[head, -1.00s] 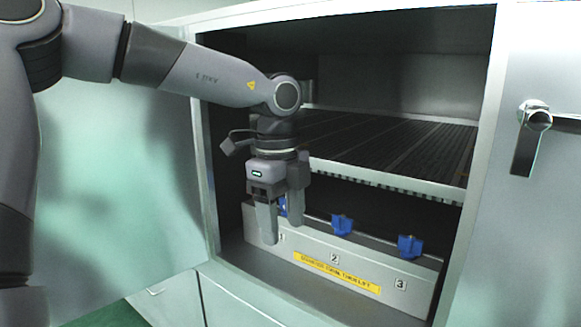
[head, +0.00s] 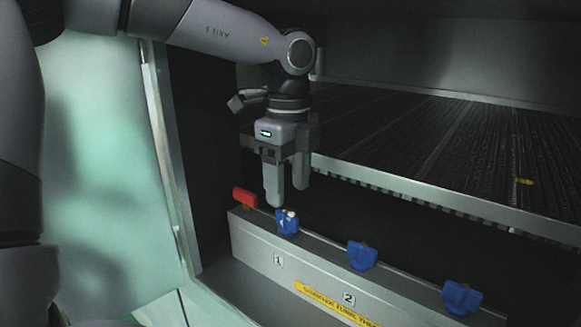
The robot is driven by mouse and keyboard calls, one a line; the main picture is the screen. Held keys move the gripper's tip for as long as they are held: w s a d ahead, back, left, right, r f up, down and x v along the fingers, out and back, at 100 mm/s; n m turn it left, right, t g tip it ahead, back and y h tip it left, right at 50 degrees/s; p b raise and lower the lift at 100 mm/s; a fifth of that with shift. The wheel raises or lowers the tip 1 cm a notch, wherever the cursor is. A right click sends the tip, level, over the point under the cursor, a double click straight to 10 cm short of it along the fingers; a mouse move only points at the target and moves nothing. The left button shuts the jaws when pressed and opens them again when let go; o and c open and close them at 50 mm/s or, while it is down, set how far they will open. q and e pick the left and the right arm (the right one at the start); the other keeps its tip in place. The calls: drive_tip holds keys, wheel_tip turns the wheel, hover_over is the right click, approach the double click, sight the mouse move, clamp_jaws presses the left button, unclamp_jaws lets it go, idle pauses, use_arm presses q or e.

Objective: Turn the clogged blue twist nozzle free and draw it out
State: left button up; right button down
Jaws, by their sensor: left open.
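Three blue twist nozzles sit in a row on top of a grey metal manifold box (head: 321,271). The nozzle above label 1 (head: 287,223) has whitish crust on its top. The nozzle near label 2 (head: 362,256) and the right-hand one (head: 461,298) look clean blue. My left gripper (head: 287,196) points down, open and empty, its fingertips just above the crusted nozzle. I cannot tell whether a fingertip touches it. My right gripper is not in view.
A red handle (head: 244,197) stands at the box's left end, close to the crusted nozzle. A ribbed dark shelf (head: 430,150) overhangs behind and right of my gripper. The cabinet's left wall and frame (head: 163,150) are close by. A yellow label (head: 335,303) is on the box front.

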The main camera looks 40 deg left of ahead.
sight(289, 214)
use_arm(q)
drive_tip(key=shift+w+a, duration=0.1)
drive_tip(key=shift+w, duration=0.05)
drive_tip(key=shift+f, duration=3.55)
drive_tip(key=c, duration=1.1)
drive_tip(key=shift+f+n+b, duration=0.1)
drive_tip(key=shift+n+b, duration=0.3)
drive_tip(key=shift+b, duration=0.15)
drive_tip(key=shift+n+b, duration=0.8)
drive_tip(key=shift+n, duration=0.3)
drive_tip(key=n+b, duration=0.1)
drive_tip(key=n, duration=0.1)
drive_tip(key=shift+w+n+b, duration=0.1)
drive_tip(key=shift+n+b, duration=0.2)
drive_tip(key=shift+n, duration=0.5)
